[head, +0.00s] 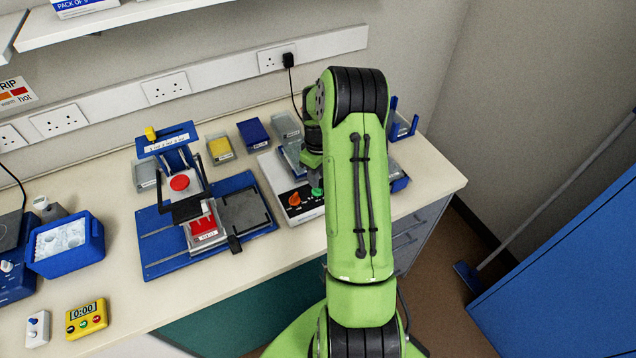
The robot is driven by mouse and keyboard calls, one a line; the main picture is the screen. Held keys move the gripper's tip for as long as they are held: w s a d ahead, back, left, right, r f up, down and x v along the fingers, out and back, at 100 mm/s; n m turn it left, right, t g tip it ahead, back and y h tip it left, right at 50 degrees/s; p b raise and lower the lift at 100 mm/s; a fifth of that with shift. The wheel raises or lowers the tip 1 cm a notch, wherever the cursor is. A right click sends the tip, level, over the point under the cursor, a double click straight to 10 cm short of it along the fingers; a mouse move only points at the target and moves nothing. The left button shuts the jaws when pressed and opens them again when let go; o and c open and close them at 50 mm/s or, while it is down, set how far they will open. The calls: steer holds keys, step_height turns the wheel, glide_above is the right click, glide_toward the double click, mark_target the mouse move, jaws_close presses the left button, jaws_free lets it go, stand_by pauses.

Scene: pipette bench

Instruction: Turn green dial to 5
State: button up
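My green arm covers the right part of this device, and the green dial shows only partly at the arm's left edge. The dial's setting and its marks are too small to read.
A blue pipetting stand (200,235) with a red button is left of the device. Yellow (220,149) and blue (253,134) boxes stand behind. A blue ice bucket (68,245) and yellow timer (86,318) are at left.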

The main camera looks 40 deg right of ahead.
step_height(320, 180, down, 4)
steer(key=shift+f, duration=0.1)
jaws_close()
steer(key=shift+m, duration=0.4)
steer(key=m+b, duration=0.2)
steer(key=m, duration=0.1)
steer(key=shift+m, duration=0.3)
steer(key=m+b, duration=0.2)
steer(key=m, duration=0.3)
steer(key=shift+w+a+m+b, duration=0.1)
steer(key=shift+a+m+b, duration=0.05)
steer(key=shift+m+b, duration=0.2)
steer(key=m+b, duration=0.1)
steer(key=m, duration=0.4)
steer(key=shift+b, duration=0.3)
steer(key=shift+w+a+m+b, duration=0.15)
steer(key=shift+m+b, duration=0.4)
steer(key=shift+m, duration=1.9)
